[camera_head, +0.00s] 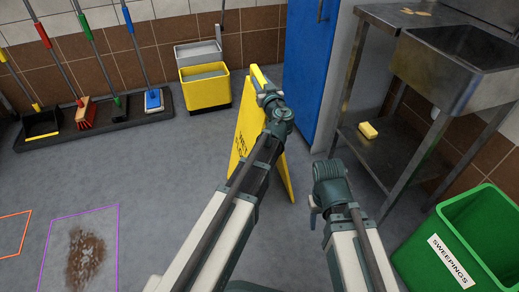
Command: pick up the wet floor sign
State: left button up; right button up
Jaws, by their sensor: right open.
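The yellow wet floor sign (243,140) stands upright, unfolded, on the grey floor near the middle of the view. Black lettering shows on its left panel, partly covered by my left arm. My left gripper (264,86) is at the top edge of the sign, overlapping it in the picture. Its fingers are too small and hidden to show whether they are closed on it. My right gripper (312,212) is open, to the right of the sign and apart from it, pointing down and mostly hidden behind its own wrist.
A yellow mop bucket (205,88) stands behind the sign, near a blue door (305,65). A metal sink table (372,160) with a yellow sponge (368,130) and a green bin (487,225) are right. Brooms stand in a black rack (62,137). A brown stain (85,258) lies front left.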

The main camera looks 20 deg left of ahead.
pick_arm(q)
grip_shut()
dwell(1.0)
